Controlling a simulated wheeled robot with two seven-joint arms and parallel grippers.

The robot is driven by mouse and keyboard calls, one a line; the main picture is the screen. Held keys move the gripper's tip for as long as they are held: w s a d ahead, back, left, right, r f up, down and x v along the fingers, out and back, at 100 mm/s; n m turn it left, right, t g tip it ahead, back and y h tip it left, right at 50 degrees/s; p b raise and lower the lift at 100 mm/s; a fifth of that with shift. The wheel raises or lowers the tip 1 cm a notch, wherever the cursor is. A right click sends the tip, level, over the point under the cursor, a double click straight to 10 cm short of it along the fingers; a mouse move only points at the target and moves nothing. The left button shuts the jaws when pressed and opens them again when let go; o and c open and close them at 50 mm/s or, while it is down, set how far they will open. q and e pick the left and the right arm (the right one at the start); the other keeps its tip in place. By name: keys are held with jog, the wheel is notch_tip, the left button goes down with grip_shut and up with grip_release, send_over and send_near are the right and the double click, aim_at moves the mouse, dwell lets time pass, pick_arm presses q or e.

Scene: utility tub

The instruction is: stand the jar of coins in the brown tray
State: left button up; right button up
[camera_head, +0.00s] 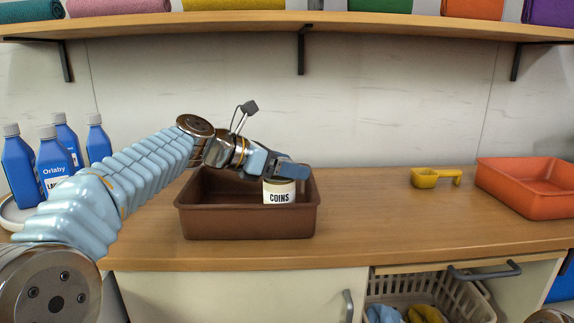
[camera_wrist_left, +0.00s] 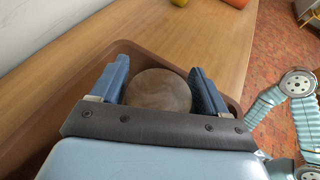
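The jar of coins (camera_head: 280,192) is a pale jar labelled COINS. It is upright inside the brown tray (camera_head: 247,223), and the front rim hides its base, so I cannot tell if it touches the floor. My left gripper (camera_head: 285,172) reaches down over the jar's top. In the left wrist view the round brown lid (camera_wrist_left: 160,91) fills the space between the two blue fingers (camera_wrist_left: 160,88), which appear to touch its sides. The tray's rim also shows there.
Blue bottles (camera_head: 55,165) stand at the left behind my arm. A yellow scoop (camera_head: 425,178) and an orange tray (camera_head: 530,190) are at the right. A shelf (camera_head: 390,28) with rolled towels runs above.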

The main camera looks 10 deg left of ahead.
pick_arm(q)
jog(key=shift+o, duration=1.2)
jog(key=shift+r, duration=0.2)
jog(key=p+v, duration=0.1)
jog(key=v, duration=1.1)
jog(key=shift+f, duration=0.15)
